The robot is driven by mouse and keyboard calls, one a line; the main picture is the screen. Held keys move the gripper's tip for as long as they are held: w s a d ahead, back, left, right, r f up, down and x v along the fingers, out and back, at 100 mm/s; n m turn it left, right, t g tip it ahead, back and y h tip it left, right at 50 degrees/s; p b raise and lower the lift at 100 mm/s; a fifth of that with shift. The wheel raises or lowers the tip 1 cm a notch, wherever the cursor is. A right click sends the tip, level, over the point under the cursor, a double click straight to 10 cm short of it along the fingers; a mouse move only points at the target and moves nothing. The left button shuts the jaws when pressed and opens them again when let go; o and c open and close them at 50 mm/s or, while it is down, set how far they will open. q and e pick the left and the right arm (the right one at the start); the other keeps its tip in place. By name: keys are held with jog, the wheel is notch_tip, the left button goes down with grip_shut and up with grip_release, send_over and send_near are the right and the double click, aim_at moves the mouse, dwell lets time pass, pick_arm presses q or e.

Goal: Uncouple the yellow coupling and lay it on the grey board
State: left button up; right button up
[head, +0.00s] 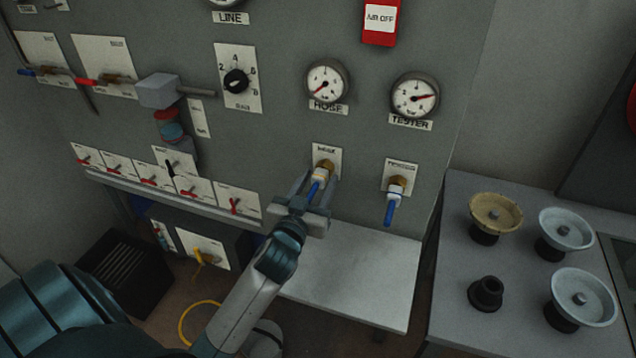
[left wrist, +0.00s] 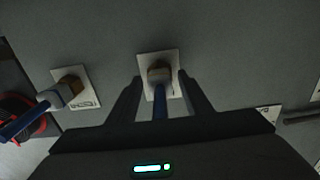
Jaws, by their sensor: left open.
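The yellow coupling (head: 318,176) sits on a brass fitting on the white plate in the panel, with a blue hose end pointing down from it. In the left wrist view the coupling (left wrist: 159,76) shows between the fingers, its colour dull in shadow. My left gripper (head: 320,184) is open, with one finger on either side of the coupling; I cannot tell whether they touch it. A flat pale grey board (head: 350,275) lies below the panel, right of my left arm, and its visible top is bare. My right gripper is not in view.
A second coupling with a white collar and blue hose end (head: 394,196) is on the panel close to the right. Gauges (head: 326,83) and a red tag (head: 380,20) are above. Several handwheels (head: 496,212) stand on a grey bench at right.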

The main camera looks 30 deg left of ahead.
aim_at(309, 196)
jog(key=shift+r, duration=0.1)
pick_arm(q)
grip_shut()
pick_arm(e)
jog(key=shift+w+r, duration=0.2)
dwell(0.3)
pick_arm(q)
jog(key=shift+s, duration=0.15)
jog(key=shift+p+v, duration=0.45)
jog(key=shift+v, duration=0.35)
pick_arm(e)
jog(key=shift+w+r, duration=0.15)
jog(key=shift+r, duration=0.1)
pick_arm(q)
jog(key=shift+p+v, duration=0.55)
jog(key=shift+v, duration=1.5)
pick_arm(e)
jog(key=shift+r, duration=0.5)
